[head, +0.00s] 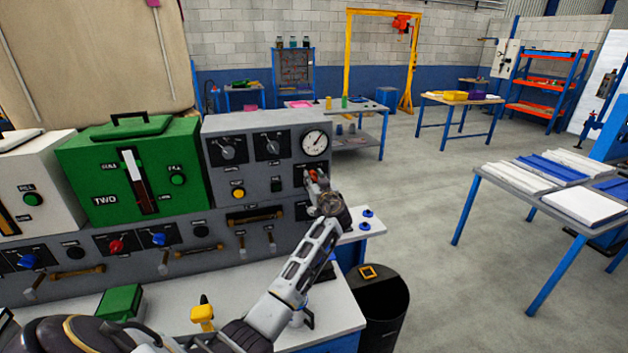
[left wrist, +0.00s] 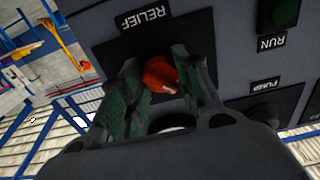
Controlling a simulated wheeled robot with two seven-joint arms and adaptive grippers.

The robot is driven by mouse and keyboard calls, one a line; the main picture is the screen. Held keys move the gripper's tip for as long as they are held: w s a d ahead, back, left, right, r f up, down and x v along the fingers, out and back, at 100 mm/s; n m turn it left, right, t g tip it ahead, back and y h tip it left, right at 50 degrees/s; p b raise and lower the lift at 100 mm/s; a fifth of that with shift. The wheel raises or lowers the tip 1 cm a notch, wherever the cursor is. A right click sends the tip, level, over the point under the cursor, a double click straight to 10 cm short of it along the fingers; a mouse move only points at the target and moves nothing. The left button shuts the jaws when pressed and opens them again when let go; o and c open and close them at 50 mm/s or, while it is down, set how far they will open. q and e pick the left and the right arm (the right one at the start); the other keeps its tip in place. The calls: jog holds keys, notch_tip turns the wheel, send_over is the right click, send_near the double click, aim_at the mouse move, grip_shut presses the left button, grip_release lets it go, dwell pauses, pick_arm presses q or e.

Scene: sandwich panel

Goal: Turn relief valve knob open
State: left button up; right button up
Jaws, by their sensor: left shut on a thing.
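The relief valve knob (head: 313,174) is red-orange and sits on the grey control panel (head: 222,190), below the round gauge. In the left wrist view the knob (left wrist: 161,74) lies under a RELIEF label that appears upside down. My left gripper (head: 316,180) reaches up to the panel's right part. Its two green-padded fingers (left wrist: 158,85) stand on either side of the knob and are shut on it. In the head view the gripper hides part of the knob's surroundings. My right gripper is not in view.
A round gauge (head: 315,143) is just above the knob. RUN (left wrist: 284,12) and PUMP (left wrist: 265,115) controls are beside it in the left wrist view. A green press unit (head: 90,170) stands left. A black bin (head: 383,312) stands below right.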

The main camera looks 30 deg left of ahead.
pick_arm(q)
jog(key=shift+m+b, duration=0.3)
jog(key=shift+m, duration=0.3)
jog(key=shift+m+b, duration=0.4)
jog(key=shift+m, duration=1.8)
jog(key=shift+r+m, duration=0.1)
jog(key=shift+m, duration=0.9)
jog(key=m+p, duration=0.1)
jog(key=m, duration=0.3)
jog(key=shift+m+p, duration=0.3)
jog(key=shift+m, duration=0.1)
jog(key=m+p, duration=0.2)
jog(key=m, duration=0.3)
jog(key=shift+m+p, duration=0.3)
jog(key=shift+p, duration=0.1)
jog(key=o, duration=1.1)
jog(key=shift+c, duration=0.2)
